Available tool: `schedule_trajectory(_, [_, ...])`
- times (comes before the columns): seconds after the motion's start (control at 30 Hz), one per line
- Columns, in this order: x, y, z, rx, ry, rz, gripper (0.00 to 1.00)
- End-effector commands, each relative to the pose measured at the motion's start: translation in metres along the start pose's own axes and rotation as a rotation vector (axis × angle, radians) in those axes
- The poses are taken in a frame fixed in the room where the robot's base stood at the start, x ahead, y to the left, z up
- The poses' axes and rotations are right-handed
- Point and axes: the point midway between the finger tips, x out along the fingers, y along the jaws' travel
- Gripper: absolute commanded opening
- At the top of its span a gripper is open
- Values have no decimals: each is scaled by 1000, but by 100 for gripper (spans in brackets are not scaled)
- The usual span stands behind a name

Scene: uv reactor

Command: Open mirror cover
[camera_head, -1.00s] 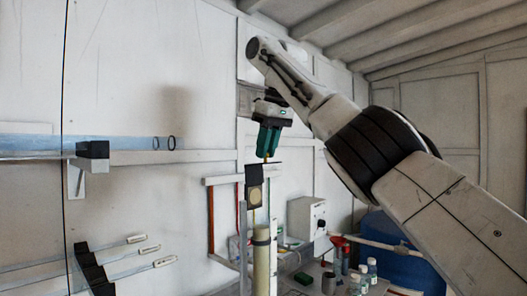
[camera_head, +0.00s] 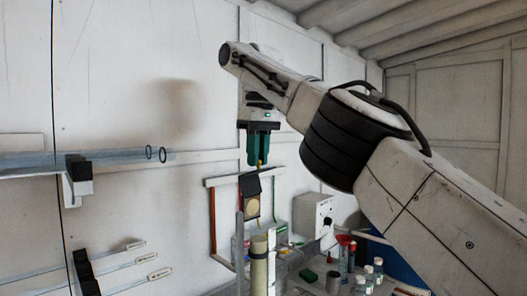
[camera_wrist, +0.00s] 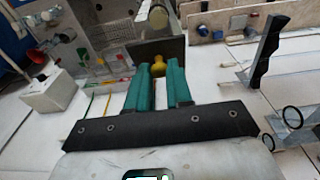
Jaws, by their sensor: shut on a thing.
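The mirror cover (camera_head: 250,184) is a small dark flap at the top of a post in the head view, tilted outward. Below it shows a round tan mirror face (camera_head: 252,207). The cover also shows as a dark plate in the wrist view (camera_wrist: 173,50). A yellow knob (camera_wrist: 158,64) sits at its edge, between the fingertips. My gripper (camera_head: 258,163) has green fingers pointing down, just above the cover. It is shut on the yellow knob; the fingers (camera_wrist: 158,72) partly hide the knob.
A tan cylinder (camera_head: 259,268) stands below the mirror. A white control box (camera_head: 313,215) and several bottles (camera_head: 373,268) are on the bench to the right. Glass tubes (camera_head: 110,158) on a wall rack are at the left.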

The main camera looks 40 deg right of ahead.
Motion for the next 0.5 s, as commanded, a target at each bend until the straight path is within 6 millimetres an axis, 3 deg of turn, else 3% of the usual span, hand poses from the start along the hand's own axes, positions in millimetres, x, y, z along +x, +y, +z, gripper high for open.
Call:
schedule_trajectory(0.47, [1,-4,0,-2,-11,-5,0])
schedule_trajectory(0.5, [1,-4,0,-2,-11,-5,21])
